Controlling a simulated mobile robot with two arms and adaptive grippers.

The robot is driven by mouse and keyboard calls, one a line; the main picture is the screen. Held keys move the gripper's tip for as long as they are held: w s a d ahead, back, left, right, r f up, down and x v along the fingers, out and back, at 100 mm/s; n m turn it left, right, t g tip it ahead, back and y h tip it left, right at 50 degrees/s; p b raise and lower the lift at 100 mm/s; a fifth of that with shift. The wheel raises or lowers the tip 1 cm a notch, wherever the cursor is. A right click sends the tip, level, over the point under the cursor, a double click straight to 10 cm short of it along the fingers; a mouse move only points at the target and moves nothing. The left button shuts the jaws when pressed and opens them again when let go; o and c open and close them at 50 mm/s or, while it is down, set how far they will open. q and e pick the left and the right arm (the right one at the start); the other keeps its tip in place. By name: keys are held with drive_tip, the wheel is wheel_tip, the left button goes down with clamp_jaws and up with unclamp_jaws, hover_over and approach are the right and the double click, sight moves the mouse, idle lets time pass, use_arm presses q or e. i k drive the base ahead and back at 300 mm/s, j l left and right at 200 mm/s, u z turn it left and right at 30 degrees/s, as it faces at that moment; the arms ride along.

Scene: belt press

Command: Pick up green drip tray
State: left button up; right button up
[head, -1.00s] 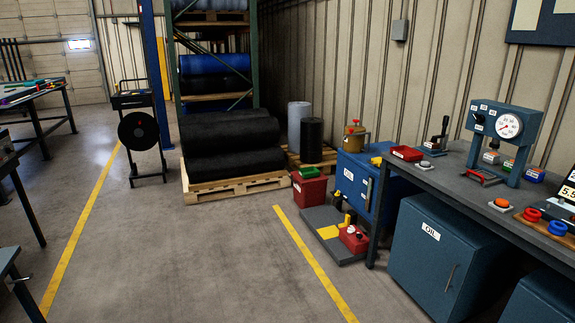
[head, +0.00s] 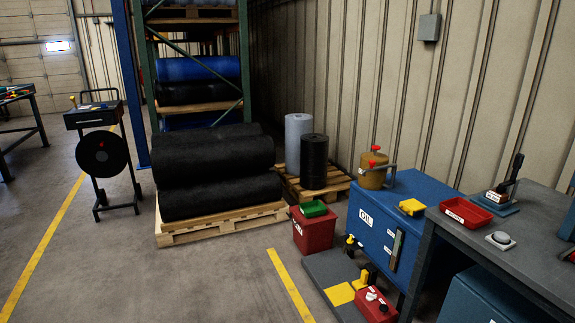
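The green drip tray (head: 314,209) is a small, shallow tray. It rests on top of a red bin (head: 313,230) on the floor, between the pallet of black rolls and the blue oil cabinet. Neither of my grippers shows in the head view, so I cannot see their state.
The blue oil cabinet (head: 409,213) stands right of the bin, with a brass can (head: 373,178) on it. A grey floor platform (head: 322,272) with a red can (head: 376,305) lies in front. A wooden pallet (head: 222,224) is to the left. The floor (head: 200,285) ahead is clear.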

sight(314, 208)
drive_tip(key=i, duration=2.15)
